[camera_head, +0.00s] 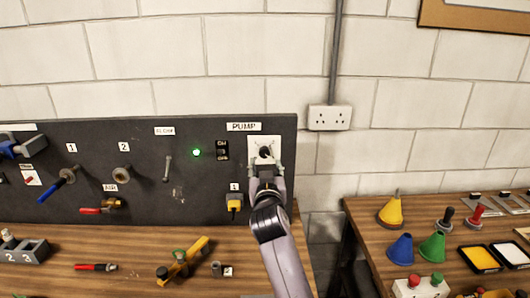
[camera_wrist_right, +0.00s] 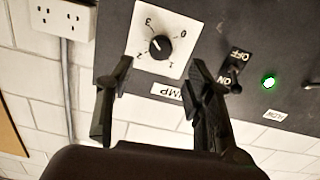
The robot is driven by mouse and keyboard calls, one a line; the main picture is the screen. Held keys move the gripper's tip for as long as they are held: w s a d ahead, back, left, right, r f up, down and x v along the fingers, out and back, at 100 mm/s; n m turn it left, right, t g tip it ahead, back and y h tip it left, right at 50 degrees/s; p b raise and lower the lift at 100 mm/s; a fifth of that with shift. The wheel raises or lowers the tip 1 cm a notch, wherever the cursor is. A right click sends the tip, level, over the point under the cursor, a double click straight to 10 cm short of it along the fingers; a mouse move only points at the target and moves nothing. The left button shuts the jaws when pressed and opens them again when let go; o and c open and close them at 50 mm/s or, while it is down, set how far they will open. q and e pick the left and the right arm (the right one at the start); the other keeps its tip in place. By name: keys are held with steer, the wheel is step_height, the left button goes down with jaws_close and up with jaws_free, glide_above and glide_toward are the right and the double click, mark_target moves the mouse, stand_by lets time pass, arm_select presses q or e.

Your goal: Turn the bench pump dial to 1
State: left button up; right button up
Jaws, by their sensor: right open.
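The pump dial is a black round knob (camera_head: 265,153) on a white plate (camera_head: 264,142) under the PUMP label, at the right end of the dark panel. In the right wrist view the knob (camera_wrist_right: 160,47) sits on its plate with numbers around it, in a picture turned upside down. A small light mark shows on the knob, but I cannot read for sure which number it points to. My right gripper (camera_head: 266,172) is open just in front of the dial; its fingers (camera_wrist_right: 160,68) are spread, with the knob beyond the gap, apparently untouched. My left gripper is not in view.
An ON/OFF switch (camera_head: 222,150) and a lit green lamp (camera_head: 196,153) sit left of the dial. A yellow connector (camera_head: 235,201) hangs below. A wall socket (camera_head: 329,118) is to the right. Tools lie on the wooden bench (camera_head: 130,250); cones stand on the right bench.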

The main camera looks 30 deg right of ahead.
mark_target(265, 154)
steer(key=x, duration=0.3)
steer(key=shift+w+d+p, duration=0.15)
steer(key=shift+w+p, duration=0.05)
steer(key=shift+p, duration=0.15)
steer(key=shift+p+x, duration=0.3)
steer(key=shift+x, duration=0.8)
steer(key=shift+w+d, duration=0.3)
steer(key=shift+w, duration=0.3)
steer(key=c, duration=0.4)
steer(key=shift+f, duration=0.1)
jaws_close()
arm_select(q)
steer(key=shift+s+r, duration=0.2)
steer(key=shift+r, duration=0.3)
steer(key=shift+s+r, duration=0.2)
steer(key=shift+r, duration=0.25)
